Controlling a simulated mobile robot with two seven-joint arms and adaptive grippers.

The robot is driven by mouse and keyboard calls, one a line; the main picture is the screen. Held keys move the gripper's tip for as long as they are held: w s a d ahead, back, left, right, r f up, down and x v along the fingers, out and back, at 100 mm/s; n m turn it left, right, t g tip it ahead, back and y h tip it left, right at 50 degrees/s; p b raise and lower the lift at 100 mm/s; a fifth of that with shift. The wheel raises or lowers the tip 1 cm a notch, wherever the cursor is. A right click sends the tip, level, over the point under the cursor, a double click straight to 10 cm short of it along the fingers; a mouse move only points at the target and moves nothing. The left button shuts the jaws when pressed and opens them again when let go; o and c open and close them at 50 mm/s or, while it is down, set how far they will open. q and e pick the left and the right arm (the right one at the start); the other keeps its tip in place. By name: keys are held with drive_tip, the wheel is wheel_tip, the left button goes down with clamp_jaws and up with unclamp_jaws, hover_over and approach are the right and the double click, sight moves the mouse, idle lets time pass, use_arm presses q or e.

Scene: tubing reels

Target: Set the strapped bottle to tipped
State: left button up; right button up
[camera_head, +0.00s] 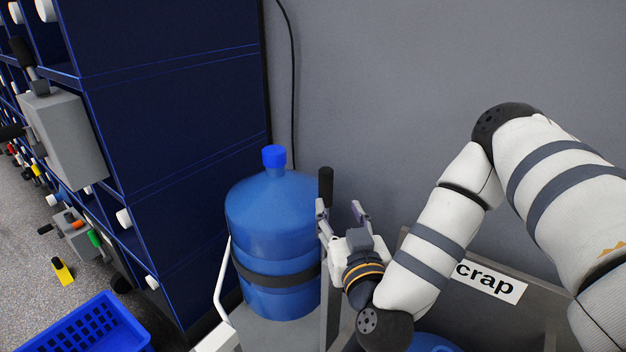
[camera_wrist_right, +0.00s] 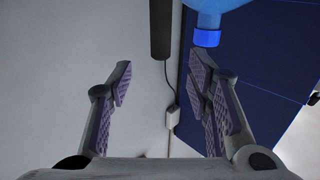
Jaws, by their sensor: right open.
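The large blue bottle (camera_head: 270,212) stands upright, with a blue cap (camera_head: 274,156) and a dark strap (camera_head: 278,276) around its lower body. It sits on a grey stand (camera_head: 262,332). A black upright grip (camera_head: 325,187) shows at the bottle's right side. My right gripper (camera_head: 341,213) is open just below and right of the grip. In the right wrist view the grip (camera_wrist_right: 160,28) appears between and beyond the open fingers, not touched. The bottle's cap (camera_wrist_right: 207,38) shows at upper right there. My left gripper is not in view.
A dark blue cabinet (camera_head: 170,110) with a grey box (camera_head: 65,140) stands at left. A blue crate (camera_head: 95,325) lies at lower left. A grey bin with a partly hidden "crap" label (camera_head: 491,282) is under my right arm. A grey wall (camera_head: 400,60) closes the back.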

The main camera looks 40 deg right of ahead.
sight(327, 182)
drive_tip(key=x, duration=0.6)
drive_tip(key=b+x, duration=0.1)
drive_tip(key=x, duration=0.5)
drive_tip(key=shift+w+d+r, duration=0.1)
drive_tip(key=shift+r, duration=0.1)
clamp_jaws()
